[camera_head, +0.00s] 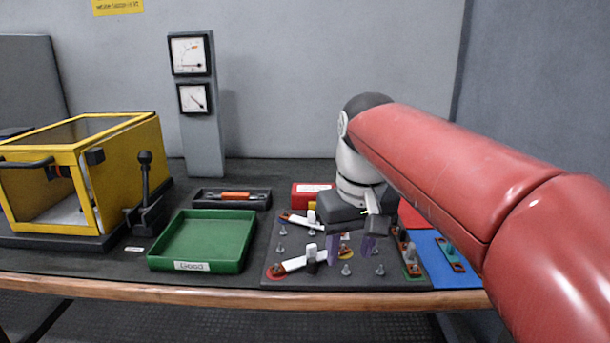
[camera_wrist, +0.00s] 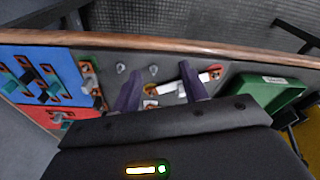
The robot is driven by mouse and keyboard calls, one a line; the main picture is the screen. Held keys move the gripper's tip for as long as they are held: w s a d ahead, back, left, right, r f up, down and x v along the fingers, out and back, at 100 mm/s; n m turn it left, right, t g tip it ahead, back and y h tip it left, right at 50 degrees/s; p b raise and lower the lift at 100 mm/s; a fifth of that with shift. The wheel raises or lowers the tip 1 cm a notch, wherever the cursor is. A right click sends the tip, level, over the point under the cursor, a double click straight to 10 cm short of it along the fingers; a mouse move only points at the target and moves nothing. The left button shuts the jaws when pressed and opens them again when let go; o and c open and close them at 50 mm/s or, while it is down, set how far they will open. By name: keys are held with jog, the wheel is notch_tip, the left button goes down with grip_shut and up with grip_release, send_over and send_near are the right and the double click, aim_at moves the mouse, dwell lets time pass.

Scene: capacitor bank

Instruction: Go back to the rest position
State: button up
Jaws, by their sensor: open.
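My gripper (camera_head: 350,248) is low over the right part of the dark stud board (camera_head: 322,276), its two purple fingers apart and nothing seen between them. In the wrist view, my gripper (camera_wrist: 160,74) shows both fingertips spread over the board, with a stud and a yellow-and-red spot near them. A white link bar (camera_head: 293,264) lies at the board's front left, touching a red spot. Another white bar (camera_head: 301,221) lies farther back. My arm and wrist hide part of the board's back right.
An empty green tray (camera_head: 205,237) labelled Good stands left of the board. Behind it is a dark tray (camera_head: 232,199). A yellow-framed box (camera_head: 140,165) with a lever (camera_head: 146,180) is at left. A meter post (camera_head: 203,140) stands behind. A blue mat (camera_head: 432,272) with parts lies right.

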jog(key=s+d+f+m+t, duration=0.1)
jog(key=s+d+f+t, duration=0.1)
jog(key=s+d+f, duration=0.2)
jog(key=s+d+f+m+t, duration=0.1)
jog(key=s+d+f+m, duration=0.1)
jog(key=s+f, duration=0.6)
jog(key=shift+s+d+f+t, duration=0.4)
jog(key=shift+s+d, duration=0.5)
jog(key=shift+s, duration=0.3)
